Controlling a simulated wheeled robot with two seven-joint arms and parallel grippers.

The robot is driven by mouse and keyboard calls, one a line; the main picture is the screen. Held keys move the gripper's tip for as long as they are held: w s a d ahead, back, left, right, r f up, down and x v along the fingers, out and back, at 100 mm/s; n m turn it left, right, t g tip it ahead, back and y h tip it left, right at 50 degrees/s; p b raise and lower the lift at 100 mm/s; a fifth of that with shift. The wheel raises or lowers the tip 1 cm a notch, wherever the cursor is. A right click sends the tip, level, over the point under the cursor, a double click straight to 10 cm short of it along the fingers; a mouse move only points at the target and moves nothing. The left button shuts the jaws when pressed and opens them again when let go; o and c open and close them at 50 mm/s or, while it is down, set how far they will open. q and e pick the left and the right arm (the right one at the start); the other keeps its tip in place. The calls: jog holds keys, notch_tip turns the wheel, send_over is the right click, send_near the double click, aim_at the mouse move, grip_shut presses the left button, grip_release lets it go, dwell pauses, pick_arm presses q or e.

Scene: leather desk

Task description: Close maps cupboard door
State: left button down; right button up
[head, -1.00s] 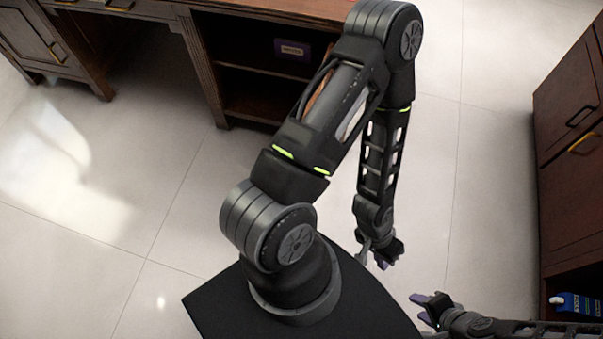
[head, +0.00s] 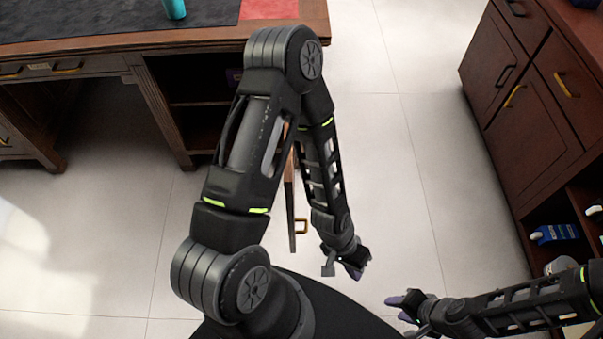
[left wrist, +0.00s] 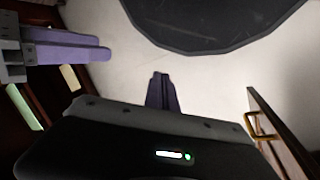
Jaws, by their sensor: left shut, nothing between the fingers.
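An open wooden cupboard door (head: 290,200) shows nearly edge-on in the head view, partly hidden behind my left arm. Its brass handle (head: 301,226) faces right. The door also shows at the right of the left wrist view (left wrist: 282,135), with the handle (left wrist: 262,128) towards me. The desk cupboard (head: 200,100) is open and dark inside; my arm covers part of it. No maps label is readable. My left gripper (head: 350,268) is shut and empty, right of the door and apart from the handle. My right gripper (head: 402,303) is lower right; its finger gap is unclear.
The desk (head: 130,45) has a dark mat and a teal cup (head: 174,8) on top. A second wooden cabinet (head: 530,110) stands at the right, with a blue item (head: 555,233) on its open shelf. Pale floor (head: 390,130) lies clear between them.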

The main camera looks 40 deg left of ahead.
pick_arm(q)
jog(key=w+a+r+m+g+y+p, duration=0.1)
jog(key=w+a+r+m+y+p, duration=0.1)
jog(key=r, duration=0.5)
jog(key=w+a+r+m+y+p, duration=0.2)
jog(key=w+a+r+m+y, duration=0.1)
jog(key=w+a+r+m, duration=0.2)
jog(key=w+a+r+m+g+y+p, duration=0.1)
jog(key=w+a+r+m+y+p, duration=0.1)
jog(key=w+a+r, duration=0.4)
jog(key=a+r+m+y, duration=0.1)
jog(key=a+r, duration=0.2)
jog(key=r, duration=0.1)
jog(key=shift+w+a+r+m+g, duration=0.3)
jog(key=shift+w+a+m, duration=0.05)
jog(key=shift+w+m, duration=0.05)
jog(key=shift+f, duration=0.1)
jog(key=s+a+f+p, duration=0.1)
jog(key=s+a+f, duration=0.3)
jog(key=f, duration=0.5)
jog(key=shift+s+a+p, duration=0.3)
jog(key=shift+s+a, duration=0.05)
jog(key=shift+a, duration=0.7)
jog(key=shift+f, duration=0.1)
